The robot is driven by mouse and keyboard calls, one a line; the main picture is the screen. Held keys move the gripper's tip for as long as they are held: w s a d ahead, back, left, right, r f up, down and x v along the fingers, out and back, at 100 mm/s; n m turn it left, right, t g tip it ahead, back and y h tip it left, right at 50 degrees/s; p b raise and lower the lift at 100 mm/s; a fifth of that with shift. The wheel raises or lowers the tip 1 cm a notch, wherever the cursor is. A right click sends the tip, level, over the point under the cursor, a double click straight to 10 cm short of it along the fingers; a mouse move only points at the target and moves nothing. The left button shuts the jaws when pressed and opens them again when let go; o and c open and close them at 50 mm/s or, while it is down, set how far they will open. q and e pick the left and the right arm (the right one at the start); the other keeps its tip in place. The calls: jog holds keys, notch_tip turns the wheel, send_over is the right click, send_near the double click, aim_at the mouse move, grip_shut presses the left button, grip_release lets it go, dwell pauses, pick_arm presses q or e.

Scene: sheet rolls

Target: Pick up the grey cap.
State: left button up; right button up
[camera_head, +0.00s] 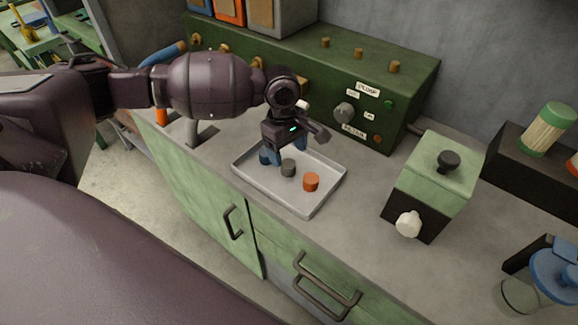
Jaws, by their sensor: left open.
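The grey cap (288,168) is a small dark grey cylinder on a light grey tray (309,207). An orange cap (311,182) lies on the same tray, just to its right and nearer the front. My left gripper (284,157) is open and points down over the tray. Its blue fingertips are beside and behind the grey cap in the picture. I cannot tell whether they touch it. My right gripper is not in view.
A green control box (350,82) with knobs stands behind the tray. A pale green box with a black knob (434,180) stands to the right. A blue-lidded jar (548,280) is at the far right. The counter between tray and pale green box is clear.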

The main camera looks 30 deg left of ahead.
aim_at(288, 163)
pick_arm(q)
jog(key=f, duration=0.2)
jog(key=f+b, duration=0.1)
jog(key=f, duration=0.2)
jog(key=shift+s+d, duration=0.2)
jog(key=shift+r, duration=0.1)
jog(key=shift+c, duration=0.6)
jog(key=c, duration=0.7)
jog(key=shift+c, duration=0.9)
notch_tip(288, 163, up, 8)
jog(key=shift+r+p, duration=0.1)
jog(key=shift+p, duration=0.85)
notch_tip(288, 163, up, 12)
jog(key=p, duration=0.2)
